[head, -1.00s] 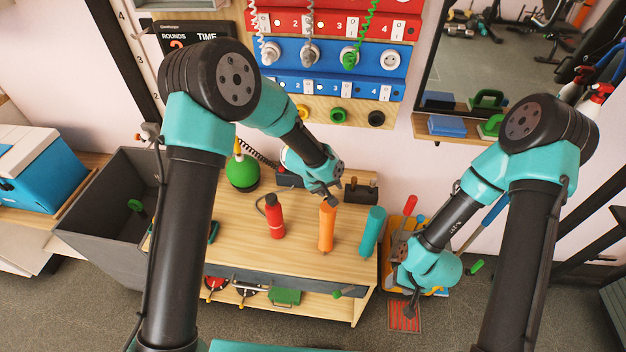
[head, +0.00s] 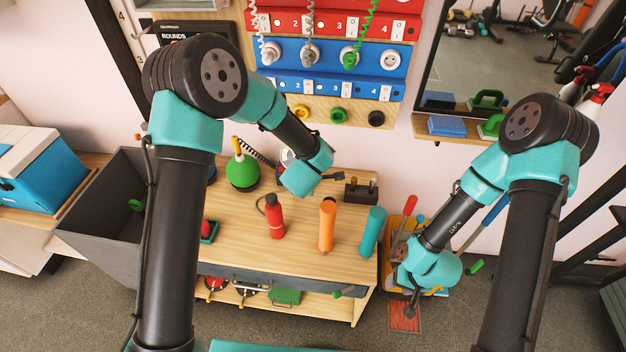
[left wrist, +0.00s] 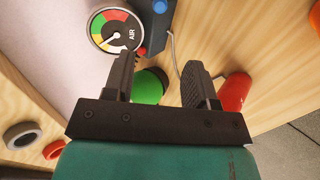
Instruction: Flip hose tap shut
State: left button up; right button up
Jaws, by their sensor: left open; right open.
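I cannot pick out a hose tap for certain.
On the wooden bench (head: 255,245) stand a green bulb (head: 242,172), a red bottle (head: 275,216), an orange bottle (head: 327,224) and a teal bottle (head: 372,231). A dark block with knobs (head: 361,192) is behind them. A grey bin (head: 105,215) stands left.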

dwell(0.3)
pick_arm(q)
jog(key=x, duration=1.7)
jog(key=shift+w+d+f, duration=0.1)
jog(key=shift+d+f, duration=0.05)
grip_shut()
